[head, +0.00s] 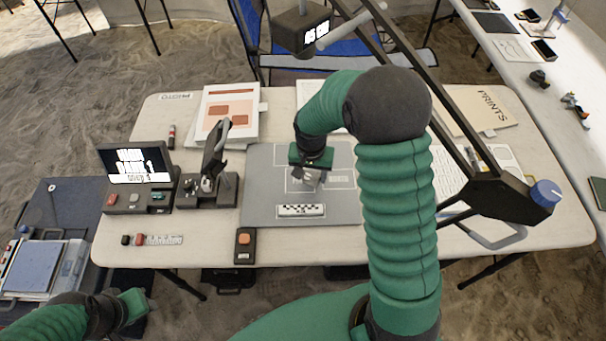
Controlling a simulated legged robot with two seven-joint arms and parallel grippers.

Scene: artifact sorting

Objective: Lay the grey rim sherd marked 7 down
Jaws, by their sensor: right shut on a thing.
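My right gripper (311,168) reaches down over the grey mat (262,205) in the middle of the table. It is shut on a small grey piece, the sherd (312,178), whose lower part shows under the green fingers. The mark on the sherd is too small to read. I cannot tell whether the sherd touches the mat. A black-and-white checkered scale bar (301,211) lies on the mat just in front of it. My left gripper (138,305) is low at the left, off the table's front edge and empty; its finger gap is unclear.
A display box (135,165) and a small dark stand (210,188) are left of the mat. Papers (226,110) lie behind it. A dark lamp-like arm (480,190) crosses at right. A small box with an orange button (245,246) sits at the front edge.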

